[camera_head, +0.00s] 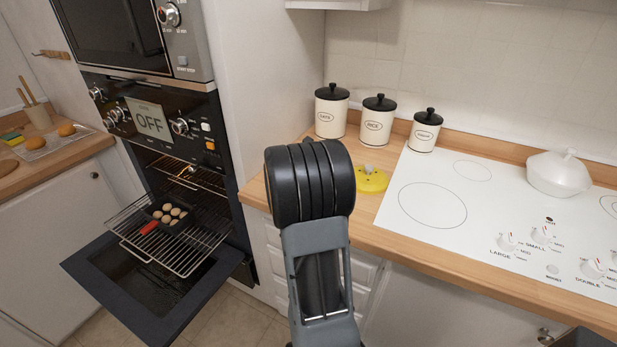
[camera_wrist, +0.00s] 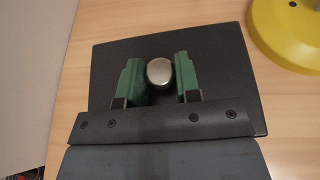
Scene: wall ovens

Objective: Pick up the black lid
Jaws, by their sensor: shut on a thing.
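The black lid (camera_wrist: 218,62) is a flat, dark, four-cornered plate with a round silver knob (camera_wrist: 159,71). It shows in the wrist view over the wooden counter. My gripper (camera_wrist: 159,76) has green fingers, one on each side of the knob, and is shut on it. I cannot tell whether the lid rests on the counter or is slightly raised. In the head view my arm hides the lid and the fingers.
A yellow lid (camera_head: 371,180) lies on the counter (camera_head: 395,238), close to the black lid; it also shows in the wrist view (camera_wrist: 290,30). Several cream canisters (camera_head: 331,117) stand behind. A white hob (camera_head: 440,178) with a white pot (camera_head: 560,175) is right. The oven door (camera_head: 150,295) hangs open left.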

